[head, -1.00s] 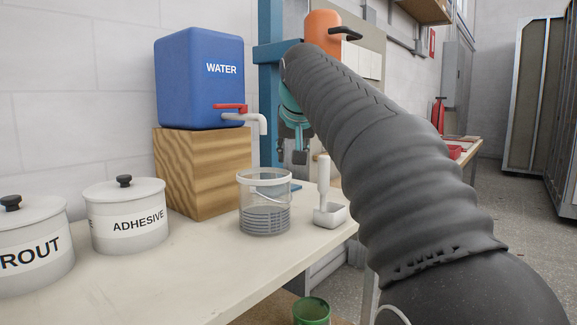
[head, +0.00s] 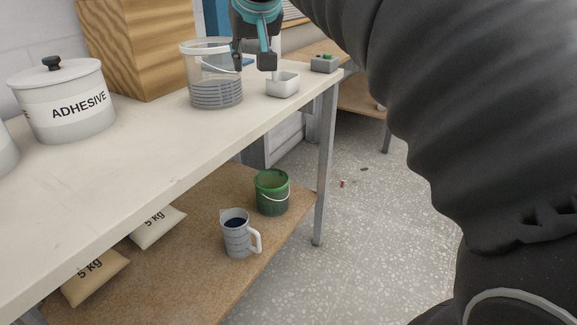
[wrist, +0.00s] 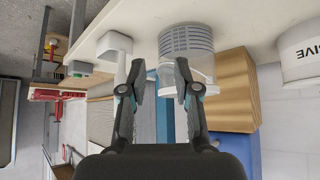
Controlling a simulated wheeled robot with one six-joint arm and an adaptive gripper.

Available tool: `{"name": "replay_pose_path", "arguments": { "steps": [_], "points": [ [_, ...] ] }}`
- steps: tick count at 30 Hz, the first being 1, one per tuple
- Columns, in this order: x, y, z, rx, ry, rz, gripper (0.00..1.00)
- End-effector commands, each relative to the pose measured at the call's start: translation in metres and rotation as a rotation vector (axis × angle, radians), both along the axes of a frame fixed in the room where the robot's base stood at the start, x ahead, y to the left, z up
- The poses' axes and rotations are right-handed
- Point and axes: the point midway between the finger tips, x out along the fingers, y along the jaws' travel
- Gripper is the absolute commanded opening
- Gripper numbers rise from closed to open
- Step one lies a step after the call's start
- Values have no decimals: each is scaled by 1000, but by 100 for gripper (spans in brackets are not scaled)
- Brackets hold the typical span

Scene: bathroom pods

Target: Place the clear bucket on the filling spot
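The clear bucket (head: 216,91) stands upright on the bench, with a wire handle and ribbed grey lower part. In the wrist view the bucket (wrist: 187,40) appears upside down, beyond the right finger. My gripper (head: 252,66) hangs to the right of the bucket, by its rim and overlapping the white scoop's handle in the picture. In the wrist view my gripper (wrist: 160,66) has its fingers spread with nothing between them. Whether a finger touches the bucket I cannot tell. No marked filling spot is recognisable; the tap is out of the head view.
The white scoop (head: 283,87) sits right of the bucket. A wooden block (head: 135,45) and the adhesive pot (head: 60,105) stand left. A green bucket (head: 272,195), a jug (head: 237,240) and sacks (head: 157,226) are on the lower shelf. The bench front is clear.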

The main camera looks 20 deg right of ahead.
Motion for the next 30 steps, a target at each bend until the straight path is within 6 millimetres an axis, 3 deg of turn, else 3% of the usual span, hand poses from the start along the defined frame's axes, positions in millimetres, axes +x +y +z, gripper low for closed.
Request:
{"name": "replay_pose_path", "arguments": {
  "steps": [1, 5, 12, 18, 24, 30],
  "points": [
    [-19, 1, -18, 0, 16, 8, 31],
    [-64, 4, -67, 0, 57, 30, 31],
    [-150, 9, -172, 4, 130, 66, 31],
    [-202, 11, -244, 6, 176, 85, 31],
    [-222, 15, -272, 8, 194, 91, 31],
    [-222, 15, -273, 7, 195, 92, 31]
  ]
}}
